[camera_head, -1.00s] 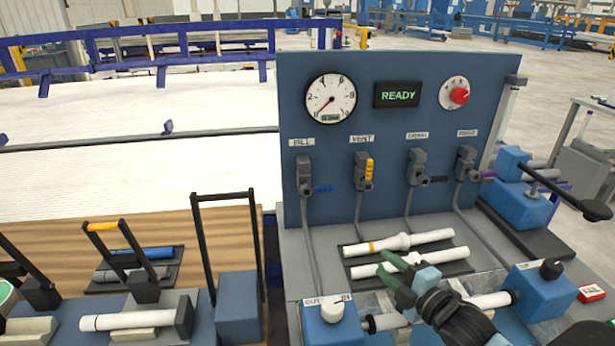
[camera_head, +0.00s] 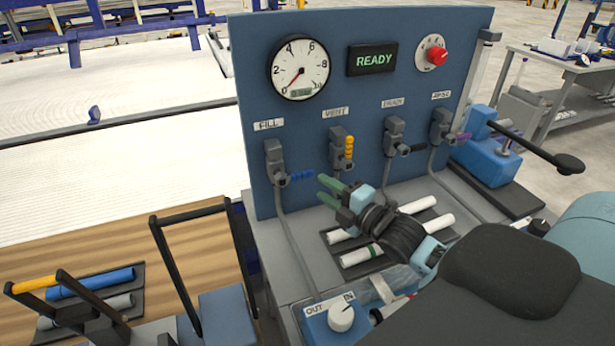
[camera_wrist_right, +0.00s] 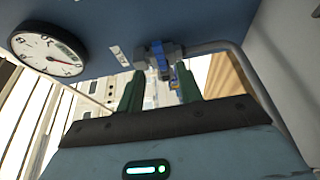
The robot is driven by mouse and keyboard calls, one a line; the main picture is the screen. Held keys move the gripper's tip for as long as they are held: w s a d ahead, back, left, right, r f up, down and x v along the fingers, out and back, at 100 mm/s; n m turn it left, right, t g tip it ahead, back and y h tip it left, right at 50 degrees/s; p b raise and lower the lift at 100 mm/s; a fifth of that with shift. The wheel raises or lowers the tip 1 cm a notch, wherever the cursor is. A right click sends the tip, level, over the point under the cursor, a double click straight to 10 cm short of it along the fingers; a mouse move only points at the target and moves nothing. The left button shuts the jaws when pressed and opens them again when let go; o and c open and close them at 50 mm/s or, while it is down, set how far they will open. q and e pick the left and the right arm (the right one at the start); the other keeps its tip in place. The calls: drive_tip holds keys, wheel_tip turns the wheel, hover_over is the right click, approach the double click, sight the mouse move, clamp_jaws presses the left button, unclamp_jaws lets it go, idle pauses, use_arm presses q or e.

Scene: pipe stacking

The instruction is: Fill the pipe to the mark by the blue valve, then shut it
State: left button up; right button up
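The blue valve handle (camera_head: 301,176) sticks out sideways from its grey body under the FILL label on the blue panel (camera_head: 350,110). It also shows in the right wrist view (camera_wrist_right: 160,66), ahead of and between the fingers. My right gripper (camera_head: 332,194) has its green fingers apart and empty, just below and right of the blue handle. The round gauge (camera_head: 300,68) has its red needle near 0; I cannot make out a mark on it. A pale pipe (camera_head: 378,290) in the front fixture is mostly hidden by my right arm. My left gripper is out of view.
A yellow-handled valve (camera_head: 349,148) stands close right of the blue one, then black and purple ones. A display (camera_head: 372,60) reads READY. A red knob (camera_head: 438,56) is at upper right. White pipes (camera_head: 432,222) lie on a dark mat. An OUT/IN knob (camera_head: 341,317) is in front.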

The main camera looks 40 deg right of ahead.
sight(305, 176)
drive_tip(key=shift+w+a, duration=0.2)
drive_tip(key=shift+w, duration=0.9)
drive_tip(key=shift+w+a, duration=0.15)
drive_tip(key=shift+w, duration=0.9)
drive_tip(key=shift+w+a, duration=0.2)
drive_tip(key=shift+w, duration=0.9)
drive_tip(key=shift+c, duration=0.3)
clamp_jaws()
